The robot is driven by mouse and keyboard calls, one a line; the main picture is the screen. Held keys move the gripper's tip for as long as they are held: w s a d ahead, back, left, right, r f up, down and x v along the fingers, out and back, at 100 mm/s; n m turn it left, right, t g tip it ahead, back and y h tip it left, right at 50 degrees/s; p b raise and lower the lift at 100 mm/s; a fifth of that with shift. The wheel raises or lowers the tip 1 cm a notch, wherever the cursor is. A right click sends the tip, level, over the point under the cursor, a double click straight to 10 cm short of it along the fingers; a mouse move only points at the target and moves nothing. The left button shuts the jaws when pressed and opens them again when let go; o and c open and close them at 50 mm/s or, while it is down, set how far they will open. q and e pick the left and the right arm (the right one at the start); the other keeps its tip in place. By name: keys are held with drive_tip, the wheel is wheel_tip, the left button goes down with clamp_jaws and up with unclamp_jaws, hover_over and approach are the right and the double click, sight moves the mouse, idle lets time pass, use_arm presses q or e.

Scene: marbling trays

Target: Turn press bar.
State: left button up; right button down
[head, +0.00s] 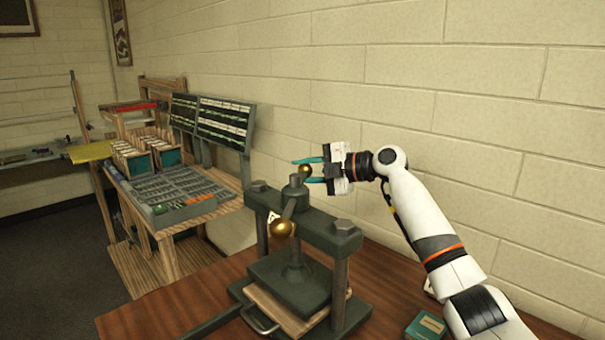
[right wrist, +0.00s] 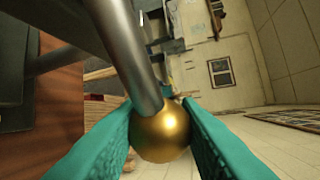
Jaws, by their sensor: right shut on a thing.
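The dark metal press (head: 345,240) stands on a brown wooden table (head: 150,312). Its press bar (head: 289,208) crosses the top of the central screw and has a gold ball at each end. The near ball (head: 283,228) is free and points toward me. My right gripper (head: 308,172) has its teal fingers closed on the far gold ball (head: 305,170). The right wrist view shows this ball (right wrist: 163,130) between both fingers, with the grey bar running up from it. My left gripper is not in view.
A wooden board (head: 275,308) lies under the press plate (head: 290,283), with a metal handle (head: 260,320) in front. A small teal box (head: 425,327) lies right of the press. A wall (head: 480,120) rises behind; a type cabinet (head: 175,190) stands left.

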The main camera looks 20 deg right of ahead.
drive_tip(key=shift+f, duration=0.15)
drive_tip(key=c, duration=1.1)
unclamp_jaws()
drive_tip(key=shift+a, duration=0.1)
drive_tip(key=shift+b+v, duration=1.1)
drive_tip(key=shift+v, duration=4.9)
